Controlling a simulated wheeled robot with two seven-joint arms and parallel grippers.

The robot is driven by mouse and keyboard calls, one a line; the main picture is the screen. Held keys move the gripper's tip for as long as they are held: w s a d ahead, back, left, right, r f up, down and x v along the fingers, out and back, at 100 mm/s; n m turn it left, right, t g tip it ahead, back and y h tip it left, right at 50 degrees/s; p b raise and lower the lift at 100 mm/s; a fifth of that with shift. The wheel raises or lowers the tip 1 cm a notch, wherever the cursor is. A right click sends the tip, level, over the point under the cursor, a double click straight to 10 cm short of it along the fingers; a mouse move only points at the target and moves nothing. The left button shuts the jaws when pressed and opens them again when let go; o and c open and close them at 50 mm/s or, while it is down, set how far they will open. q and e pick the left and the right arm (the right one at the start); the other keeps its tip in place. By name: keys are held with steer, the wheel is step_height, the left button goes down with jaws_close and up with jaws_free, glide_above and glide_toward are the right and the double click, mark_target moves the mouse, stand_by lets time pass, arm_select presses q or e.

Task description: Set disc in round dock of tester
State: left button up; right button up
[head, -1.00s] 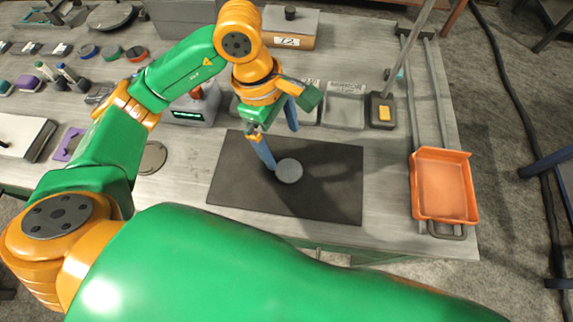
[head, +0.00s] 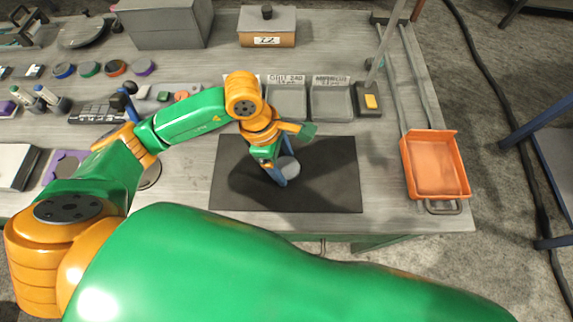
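A grey round disc (head: 292,168) is at the black mat (head: 335,190), partly covered by my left gripper. My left gripper (head: 283,170) points down at it; one blue finger is in front of the disc's left side, and part of the other shows above it. I cannot tell whether the fingers touch the disc or are shut on it. The tester is mostly hidden behind my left forearm; a small red part (head: 196,88) shows above the arm there. Its round dock cannot be made out. My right gripper is not in view.
Grey trays (head: 331,100) with labels stand behind the mat. A box with a yellow button (head: 370,101) is right of them. An orange tray (head: 434,165) sits on rails at the right edge. The mat's right part is clear.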

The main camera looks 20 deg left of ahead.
arm_select(q)
jaws_close()
